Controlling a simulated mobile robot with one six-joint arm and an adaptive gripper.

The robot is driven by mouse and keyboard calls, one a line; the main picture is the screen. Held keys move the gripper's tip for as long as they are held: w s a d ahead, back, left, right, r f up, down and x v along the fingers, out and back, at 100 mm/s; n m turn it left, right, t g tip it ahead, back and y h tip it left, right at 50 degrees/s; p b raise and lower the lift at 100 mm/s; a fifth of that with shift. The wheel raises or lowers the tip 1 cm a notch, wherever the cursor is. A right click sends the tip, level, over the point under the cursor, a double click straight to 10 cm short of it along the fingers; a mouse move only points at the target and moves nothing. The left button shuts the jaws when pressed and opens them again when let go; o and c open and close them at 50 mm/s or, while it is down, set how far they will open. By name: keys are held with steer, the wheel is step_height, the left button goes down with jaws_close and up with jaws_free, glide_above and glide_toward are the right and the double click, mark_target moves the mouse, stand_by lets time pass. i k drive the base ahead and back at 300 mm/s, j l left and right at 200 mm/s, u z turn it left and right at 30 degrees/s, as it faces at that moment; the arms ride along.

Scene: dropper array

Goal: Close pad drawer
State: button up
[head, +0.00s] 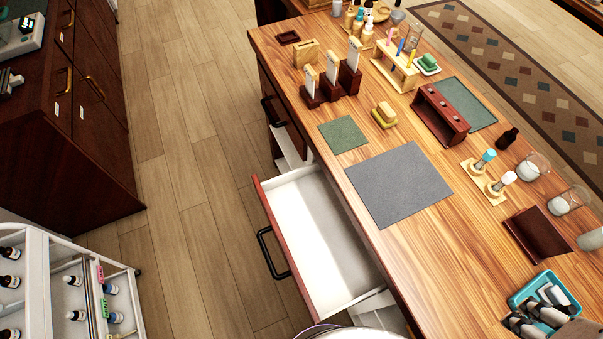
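An open drawer (312,232) sticks out from the left side of the wooden counter. It has a white, empty-looking inside, a reddish-brown front (282,243) and a black bar handle (271,252) on that front. I cannot read a label that would show it is the pad drawer. Farther along the same side, another drawer with a dark front (284,124) also seems to stand out a little, with a black handle. My gripper is not in view.
The counter top (290,75) carries a grey mat (398,184), a green mat (343,134), racks, bottles and a blue tray (516,299). A white bottle shelf (42,285) stands at lower left. Dark cabinets (70,120) stand at upper left. The wooden floor (190,200) between is clear.

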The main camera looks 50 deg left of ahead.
mark_target(332, 270)
steer(key=u, duration=0.4)
steer(key=k+j+u, duration=0.1)
steer(key=u, duration=0.35)
steer(key=j+u, duration=0.15)
steer(key=u, duration=0.25)
steer(key=j+u, duration=0.1)
steer(key=u, duration=0.35)
steer(key=j+u, duration=0.1)
steer(key=u, duration=0.3)
steer(key=j+z, duration=0.1)
steer(key=k+j, duration=0.05)
